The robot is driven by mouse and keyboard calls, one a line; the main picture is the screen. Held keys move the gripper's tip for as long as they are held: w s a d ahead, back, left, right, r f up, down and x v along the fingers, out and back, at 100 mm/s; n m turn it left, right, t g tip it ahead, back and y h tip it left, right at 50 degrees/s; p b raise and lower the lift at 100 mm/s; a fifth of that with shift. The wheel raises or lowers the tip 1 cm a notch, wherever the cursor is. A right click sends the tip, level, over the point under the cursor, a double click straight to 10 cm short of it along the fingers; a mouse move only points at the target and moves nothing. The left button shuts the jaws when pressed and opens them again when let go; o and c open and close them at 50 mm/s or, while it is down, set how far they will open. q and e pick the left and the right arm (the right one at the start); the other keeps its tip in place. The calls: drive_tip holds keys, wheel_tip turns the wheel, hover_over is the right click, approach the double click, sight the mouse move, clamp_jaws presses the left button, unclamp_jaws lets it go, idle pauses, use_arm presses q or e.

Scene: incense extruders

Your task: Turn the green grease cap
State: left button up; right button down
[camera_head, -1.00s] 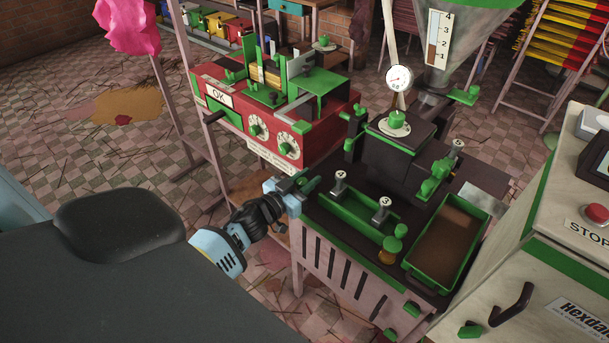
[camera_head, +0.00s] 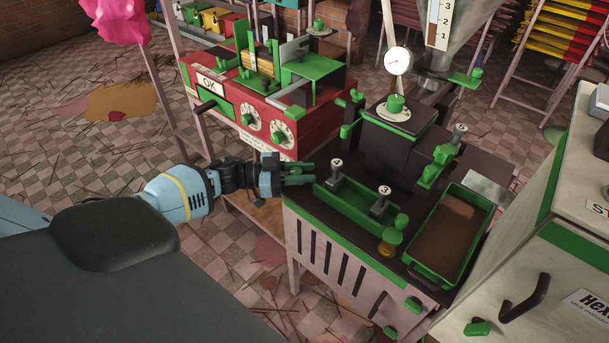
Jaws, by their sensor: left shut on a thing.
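A brass-coloured cup with a green cap (camera_head: 392,237) stands at the front edge of the dark machine top, beside a green knob (camera_head: 401,220); it looks most like the grease cap. Another green cap (camera_head: 396,103) sits on a round pale plate atop the black block. My left gripper (camera_head: 303,174) is at the left edge of the machine top, left of the numbered levers and well apart from the brass cup. It is shut on a small green part, mostly hidden by the fingers. My right gripper is out of view.
Two numbered levers (camera_head: 337,172) rise from a green trough (camera_head: 350,205). A green tray (camera_head: 447,236) with brown material lies to the right. A red machine with dials (camera_head: 265,125) stands behind my left gripper. A pale cabinet (camera_head: 545,270) stands at right.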

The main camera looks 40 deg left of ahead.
use_arm(q)
drive_tip(key=shift+m+g+h, duration=0.3)
drive_tip(key=shift+g, duration=0.1)
drive_tip(key=o, duration=0.9)
drive_tip(key=shift+o, duration=0.5)
drive_tip(key=shift+d+f, duration=0.1)
